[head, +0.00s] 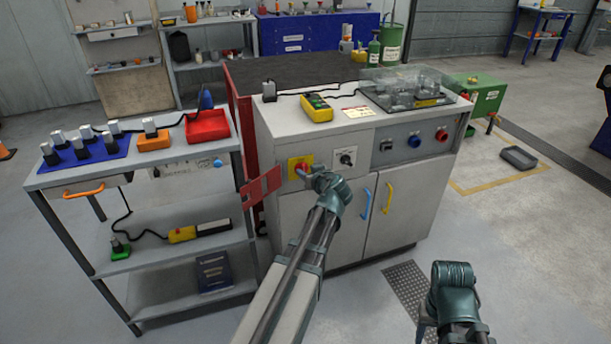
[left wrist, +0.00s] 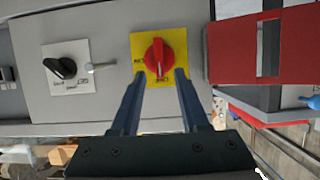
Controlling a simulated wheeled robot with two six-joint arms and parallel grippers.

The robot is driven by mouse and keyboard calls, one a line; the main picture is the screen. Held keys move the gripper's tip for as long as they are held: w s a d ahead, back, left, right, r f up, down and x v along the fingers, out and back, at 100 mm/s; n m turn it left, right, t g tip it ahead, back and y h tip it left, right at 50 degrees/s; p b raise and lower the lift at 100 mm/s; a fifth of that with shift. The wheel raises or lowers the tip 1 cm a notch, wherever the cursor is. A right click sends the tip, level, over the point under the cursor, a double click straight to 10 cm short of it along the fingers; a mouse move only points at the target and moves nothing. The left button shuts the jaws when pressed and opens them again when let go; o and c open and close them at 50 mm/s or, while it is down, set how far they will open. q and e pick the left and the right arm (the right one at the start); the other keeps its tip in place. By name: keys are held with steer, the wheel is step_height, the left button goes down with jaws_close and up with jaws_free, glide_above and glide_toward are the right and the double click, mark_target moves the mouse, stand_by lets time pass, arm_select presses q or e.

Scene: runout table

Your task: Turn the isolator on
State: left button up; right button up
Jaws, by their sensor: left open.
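The isolator is a red rotary knob (left wrist: 157,57) on a yellow plate (left wrist: 138,42), on the front of a grey cabinet. In the left wrist view its handle stands upright, its lower end near a label that seems to read OFF; another label lies at the left. The yellow plate also shows in the head view (head: 293,164). My left gripper (left wrist: 158,76) is open, with one finger on each side of the knob's lower end. Contact cannot be told. My right arm shows at the lower right of the head view; its fingers cannot be made out.
A black selector switch (left wrist: 61,68) on a white plate sits beside the isolator, with a small pale peg between them. A red bracket (head: 261,187) stands out left of the isolator. Blue (head: 367,203) and yellow (head: 387,198) door handles are below right. A shelf trolley (head: 150,178) stands left.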

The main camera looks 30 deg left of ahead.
arm_select(q)
steer(key=shift+b+x, duration=0.3)
steer(key=shift+x, duration=1)
jaws_close()
